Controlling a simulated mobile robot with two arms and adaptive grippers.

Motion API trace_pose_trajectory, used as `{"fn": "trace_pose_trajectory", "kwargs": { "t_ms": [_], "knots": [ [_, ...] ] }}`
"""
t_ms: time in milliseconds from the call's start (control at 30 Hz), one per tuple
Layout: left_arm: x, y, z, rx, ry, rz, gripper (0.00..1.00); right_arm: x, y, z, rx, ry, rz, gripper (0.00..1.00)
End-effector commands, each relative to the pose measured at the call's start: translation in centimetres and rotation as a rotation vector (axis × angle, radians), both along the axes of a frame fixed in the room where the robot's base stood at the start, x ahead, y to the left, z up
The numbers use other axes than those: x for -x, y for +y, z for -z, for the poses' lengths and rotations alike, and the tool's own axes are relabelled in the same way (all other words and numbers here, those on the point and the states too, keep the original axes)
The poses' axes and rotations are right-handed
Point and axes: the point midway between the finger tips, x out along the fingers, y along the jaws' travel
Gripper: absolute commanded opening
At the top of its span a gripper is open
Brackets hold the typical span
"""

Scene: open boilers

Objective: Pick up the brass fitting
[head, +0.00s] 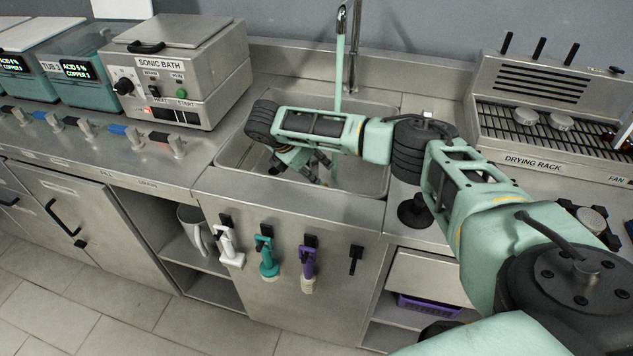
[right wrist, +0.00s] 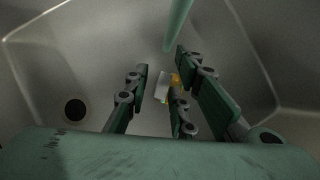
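My right gripper (head: 322,168) reaches down into the steel sink (head: 232,155). In the right wrist view the right gripper (right wrist: 163,66) is open, with its dark green fingers spread apart. Between and beyond the fingers a small brass-yellow piece (right wrist: 175,79), which looks like the brass fitting, lies by a pale whitish patch (right wrist: 161,87) low in the basin. One finger partly hides it, and I cannot tell whether any finger touches it. In the head view my arm and gripper hide the fitting. My left gripper is not in view.
A pale green stream or tube (head: 339,75) hangs from the tap (head: 354,40) into the sink near my gripper. A dark round drain (right wrist: 75,109) shows in the basin. The sonic bath (head: 180,70) stands left and the drying rack (head: 540,128) right.

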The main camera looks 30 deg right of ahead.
Motion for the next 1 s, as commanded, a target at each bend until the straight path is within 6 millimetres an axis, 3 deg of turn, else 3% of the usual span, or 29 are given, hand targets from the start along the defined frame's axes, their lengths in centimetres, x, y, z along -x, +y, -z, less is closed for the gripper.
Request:
{"fn": "trace_pose_trajectory", "kwargs": {
  "t_ms": [200, 767, 1000],
  "knots": [
    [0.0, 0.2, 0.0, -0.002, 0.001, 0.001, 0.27, 0.0, 0.0, 0.0, 0.000, 0.000, 0.000, 0.01],
    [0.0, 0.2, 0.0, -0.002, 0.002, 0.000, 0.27, 0.0, 0.0, -0.3, 0.000, -0.001, 0.000, 0.00],
    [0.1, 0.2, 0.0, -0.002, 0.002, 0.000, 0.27, -0.1, 0.0, -2.5, -0.001, -0.004, 0.000, 0.00]
  ]
}}
